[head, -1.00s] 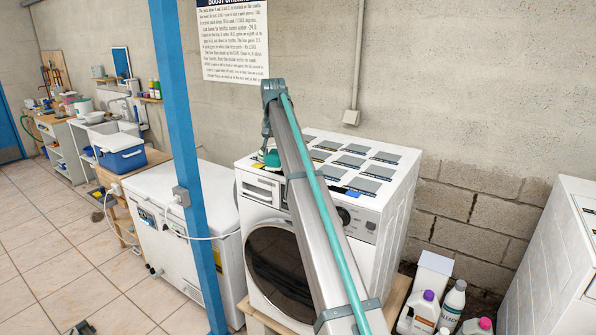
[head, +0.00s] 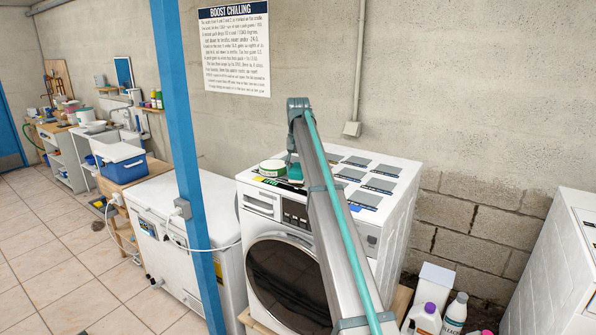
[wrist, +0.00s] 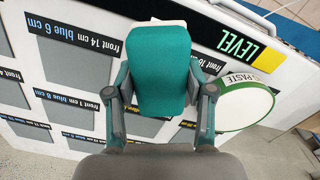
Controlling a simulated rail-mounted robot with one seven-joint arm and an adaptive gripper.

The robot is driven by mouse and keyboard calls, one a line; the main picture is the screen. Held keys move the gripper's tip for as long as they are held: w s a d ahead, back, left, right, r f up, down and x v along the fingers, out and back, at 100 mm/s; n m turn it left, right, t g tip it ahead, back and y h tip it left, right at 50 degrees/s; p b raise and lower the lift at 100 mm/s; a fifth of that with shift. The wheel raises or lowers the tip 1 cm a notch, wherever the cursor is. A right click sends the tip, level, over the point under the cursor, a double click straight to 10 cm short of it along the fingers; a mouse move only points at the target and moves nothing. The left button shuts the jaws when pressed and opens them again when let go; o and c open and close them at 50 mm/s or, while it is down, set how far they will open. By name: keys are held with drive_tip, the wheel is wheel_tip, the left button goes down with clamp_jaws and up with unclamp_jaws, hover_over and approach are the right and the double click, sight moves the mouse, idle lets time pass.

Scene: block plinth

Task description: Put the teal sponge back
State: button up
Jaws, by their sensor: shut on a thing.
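The teal sponge (wrist: 162,72) is in the middle of the wrist view, with a pale layer showing at its far end. My gripper (wrist: 160,92) is shut on it, one finger on each side. The sponge is over the washing machine's white top (head: 397,172), where grey rectangles with printed labels (wrist: 65,97) lie in rows. I cannot tell whether it touches the top. In the head view only a bit of teal (head: 294,174) shows beside my arm, which hides most of the gripper.
A round white tin with a green band, marked PASTE (wrist: 245,103), stands just right of the gripper in the wrist view; it also shows in the head view (head: 272,168). A blue post (head: 190,150) stands left of the machine. Bottles (head: 425,318) stand to its lower right.

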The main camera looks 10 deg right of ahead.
drive_tip(key=shift+f, duration=0.75)
drive_tip(key=shift+f, duration=0.4)
drive_tip(key=o, duration=1.1)
